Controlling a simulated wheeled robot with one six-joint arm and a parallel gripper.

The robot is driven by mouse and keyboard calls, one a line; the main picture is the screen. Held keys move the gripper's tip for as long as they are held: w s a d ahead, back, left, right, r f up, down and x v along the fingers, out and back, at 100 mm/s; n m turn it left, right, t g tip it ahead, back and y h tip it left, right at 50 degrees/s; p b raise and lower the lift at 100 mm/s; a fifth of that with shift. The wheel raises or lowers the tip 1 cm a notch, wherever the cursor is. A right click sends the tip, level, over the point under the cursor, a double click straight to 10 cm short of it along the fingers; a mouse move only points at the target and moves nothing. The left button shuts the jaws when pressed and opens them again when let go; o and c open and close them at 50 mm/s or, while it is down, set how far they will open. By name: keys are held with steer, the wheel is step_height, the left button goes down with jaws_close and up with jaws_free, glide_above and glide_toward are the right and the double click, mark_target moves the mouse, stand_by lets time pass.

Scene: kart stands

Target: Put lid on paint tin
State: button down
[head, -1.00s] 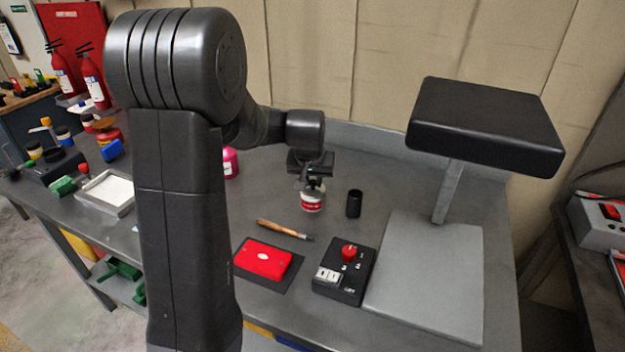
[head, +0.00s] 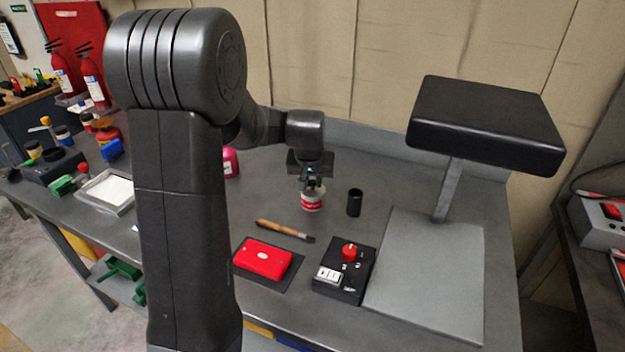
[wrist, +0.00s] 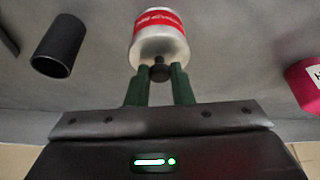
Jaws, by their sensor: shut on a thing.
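The paint tin (head: 312,202), pale with a red label, stands upright on the grey bench. It also shows at the top of the wrist view (wrist: 158,28). My gripper (head: 312,184) is directly above it, pointing down. In the wrist view its green fingers (wrist: 160,78) are shut on the small dark knob of the lid (wrist: 159,71). The lid is at the top of the tin. Its rim is hard to tell apart from the silvery tin, so I cannot tell whether it is fully seated.
A black cylinder (head: 355,203) stands close to the right of the tin. A wooden-handled brush (head: 284,231), a red case (head: 263,259) and a black control box (head: 343,272) lie in front. A padded stand (head: 425,270) is at the right. A pink bottle (head: 231,162) is at the left.

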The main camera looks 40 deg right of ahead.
stand_by(0.3)
steer(key=c, duration=0.7)
jaws_free()
steer(key=shift+r+p, duration=2.3)
steer(key=shift+r, duration=1.2)
steer(key=shift+c, duration=0.2)
jaws_close()
